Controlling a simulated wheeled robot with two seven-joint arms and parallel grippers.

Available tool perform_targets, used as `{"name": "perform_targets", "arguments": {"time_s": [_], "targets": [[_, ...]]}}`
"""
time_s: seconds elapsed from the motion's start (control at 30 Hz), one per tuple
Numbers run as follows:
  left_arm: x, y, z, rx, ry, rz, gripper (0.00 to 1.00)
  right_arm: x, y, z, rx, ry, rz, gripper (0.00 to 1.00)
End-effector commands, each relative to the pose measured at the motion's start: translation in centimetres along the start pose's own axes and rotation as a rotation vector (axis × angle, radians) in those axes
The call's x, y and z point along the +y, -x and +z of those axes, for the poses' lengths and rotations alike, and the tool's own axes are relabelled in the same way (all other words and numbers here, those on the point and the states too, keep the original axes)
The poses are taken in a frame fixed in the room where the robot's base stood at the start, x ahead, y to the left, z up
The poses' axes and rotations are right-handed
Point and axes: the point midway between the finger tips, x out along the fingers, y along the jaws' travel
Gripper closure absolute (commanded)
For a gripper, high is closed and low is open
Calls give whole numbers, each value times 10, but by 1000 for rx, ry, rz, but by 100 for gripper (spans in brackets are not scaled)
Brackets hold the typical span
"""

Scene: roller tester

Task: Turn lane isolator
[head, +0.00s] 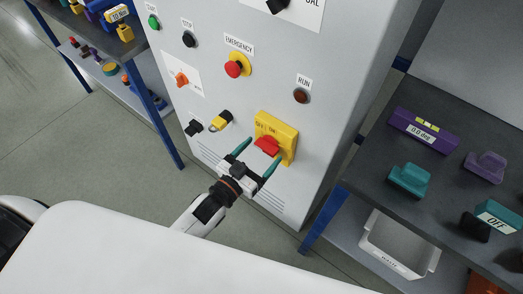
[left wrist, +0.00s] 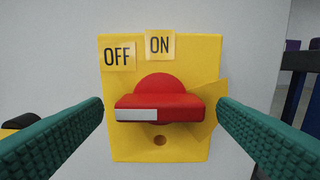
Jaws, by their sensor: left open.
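The lane isolator is a red rotary handle (head: 267,146) on a yellow plate (head: 287,131), low on the grey cabinet front. In the left wrist view the red handle (left wrist: 160,105) lies horizontal, with a white mark at its left end. The yellow plate (left wrist: 135,143) carries an OFF label (left wrist: 117,56) at upper left and an ON label (left wrist: 160,45) at top. My left gripper (head: 257,158) is open, with its green fingers on either side of the handle. In the wrist view both fingers are apart from it. My right gripper is not in view.
The cabinet also carries an emergency button (head: 233,69), a RUN lamp (head: 301,96), a yellow padlock (head: 221,121) and a black knob (head: 194,128). A dark shelf (head: 378,165) with several devices and a white bin (head: 396,250) stands at right. Another shelf stands at upper left.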

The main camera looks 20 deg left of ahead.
Motion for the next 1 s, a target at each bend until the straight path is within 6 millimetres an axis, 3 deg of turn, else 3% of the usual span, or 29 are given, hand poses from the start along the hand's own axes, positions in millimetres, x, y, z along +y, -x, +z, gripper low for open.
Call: {"name": "perform_targets", "arguments": {"time_s": [0.13, 0.4, 0.47, 0.7, 1.0], "targets": [[0, -10, 0, 0, 0, 0, 18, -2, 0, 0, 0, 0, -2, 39], [0, -11, 0, 1, 0, 0, 18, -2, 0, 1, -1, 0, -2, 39], [0, -11, 0, 1, 0, 0, 25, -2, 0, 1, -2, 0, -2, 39], [0, -11, 0, 1, 0, 0, 63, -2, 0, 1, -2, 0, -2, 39], [0, -11, 1, 1, -39, 0, 63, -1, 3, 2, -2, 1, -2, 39]]}}
